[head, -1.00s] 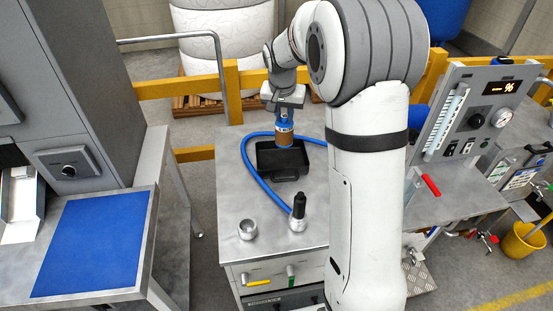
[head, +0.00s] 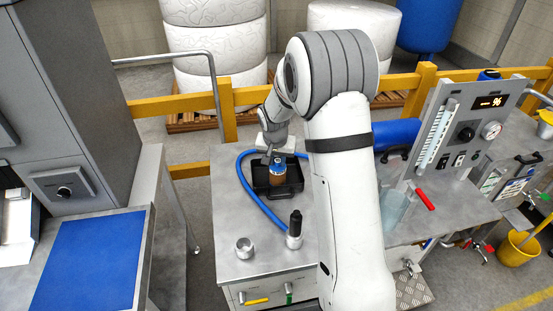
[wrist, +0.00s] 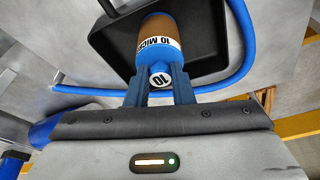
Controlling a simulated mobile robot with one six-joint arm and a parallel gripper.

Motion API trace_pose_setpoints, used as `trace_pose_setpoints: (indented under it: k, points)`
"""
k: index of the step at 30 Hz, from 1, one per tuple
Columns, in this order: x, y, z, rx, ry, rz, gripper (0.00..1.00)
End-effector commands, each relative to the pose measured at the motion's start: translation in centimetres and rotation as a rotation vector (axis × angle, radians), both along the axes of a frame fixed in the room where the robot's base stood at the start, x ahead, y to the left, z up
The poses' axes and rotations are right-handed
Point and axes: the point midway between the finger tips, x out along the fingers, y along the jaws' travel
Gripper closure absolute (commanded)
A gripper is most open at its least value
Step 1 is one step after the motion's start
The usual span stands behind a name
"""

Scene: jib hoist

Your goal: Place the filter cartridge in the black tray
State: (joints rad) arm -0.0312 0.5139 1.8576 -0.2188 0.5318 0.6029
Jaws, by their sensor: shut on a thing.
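The filter cartridge (head: 277,174) is a brown cylinder with a blue end and a white label reading "10 MICR"; it also shows in the wrist view (wrist: 157,32). My gripper (head: 276,156) is shut on its blue end, with a finger on either side in the wrist view (wrist: 160,92). The black tray (head: 292,190) lies on the grey metal cabinet top, and its rim also shows in the wrist view (wrist: 113,48). The cartridge is upright, over or inside the tray; I cannot tell whether its lower end touches the floor.
A blue hose (head: 246,186) curves around the tray's left side. A panel with gauges (head: 465,130) stands at right, and a blue mat (head: 90,262) lies at left.

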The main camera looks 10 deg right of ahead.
Motion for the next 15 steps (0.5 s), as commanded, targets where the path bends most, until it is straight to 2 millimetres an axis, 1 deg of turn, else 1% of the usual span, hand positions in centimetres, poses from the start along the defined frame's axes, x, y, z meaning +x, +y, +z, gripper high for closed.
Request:
trace_pose_setpoints:
  k: [5, 6, 13, 15]
  points:
    - [0.00, 0.03, -0.39, 0.000, 0.000, 0.001, 1.00]
    - [-0.01, 0.04, -0.31, 0.000, 0.000, 0.001, 0.77]
    - [-0.01, 0.06, -0.24, 0.000, 0.001, 0.001, 0.59]
    - [-0.01, 0.07, -0.23, 0.000, 0.001, 0.001, 0.57]
